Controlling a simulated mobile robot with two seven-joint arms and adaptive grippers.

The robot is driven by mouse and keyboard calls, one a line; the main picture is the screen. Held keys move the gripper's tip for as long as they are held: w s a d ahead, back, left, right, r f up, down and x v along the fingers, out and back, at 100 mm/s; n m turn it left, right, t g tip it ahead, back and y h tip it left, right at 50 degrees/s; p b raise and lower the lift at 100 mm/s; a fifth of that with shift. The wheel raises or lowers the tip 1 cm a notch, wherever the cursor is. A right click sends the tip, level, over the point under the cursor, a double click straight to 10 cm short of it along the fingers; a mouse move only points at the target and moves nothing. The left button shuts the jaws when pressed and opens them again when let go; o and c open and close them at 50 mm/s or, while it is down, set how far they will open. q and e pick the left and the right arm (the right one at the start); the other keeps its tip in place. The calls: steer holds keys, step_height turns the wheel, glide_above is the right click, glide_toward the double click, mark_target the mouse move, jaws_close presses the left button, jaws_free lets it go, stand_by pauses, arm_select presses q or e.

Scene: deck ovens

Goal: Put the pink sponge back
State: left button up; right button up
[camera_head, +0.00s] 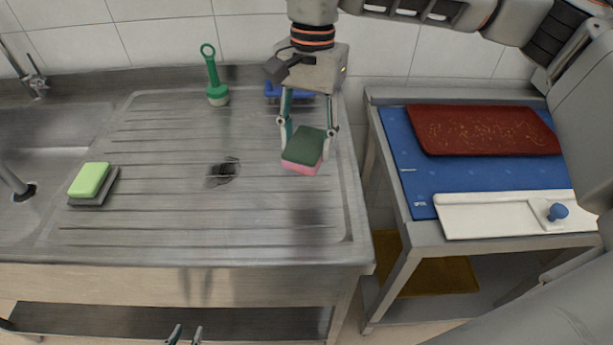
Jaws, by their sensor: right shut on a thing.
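The pink sponge (301,167) has a dark green top layer and is held between the fingers of my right gripper (305,142), over the right part of the steel drainboard (130,225). I cannot tell whether its underside touches the metal. My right gripper is shut on it. A blue object (274,90), perhaps a holder, stands behind my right gripper at the back of the drainboard and is partly hidden by it. My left gripper (185,334) shows only its fingertips at the bottom edge, apart and empty, in front of the sink unit.
A light green sponge (90,179) sits on a grey dish (98,200) at the left. A green-handled brush (213,78) stands at the back. A dark patch (222,171) marks the drainboard. The right table (420,236) bears a blue mat, a red-brown board and a white board.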

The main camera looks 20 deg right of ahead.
mark_target(306, 191)
step_height(306, 191, down, 10)
steer(key=shift+f, duration=0.1)
stand_by(0.4)
steer(key=o, duration=1.1)
steer(key=shift+f, duration=0.1)
steer(key=shift+c, duration=0.2)
steer(key=r, duration=0.8)
steer(key=w+d+r, duration=0.1)
steer(key=r, duration=0.3)
steer(key=shift+w+r, duration=0.1)
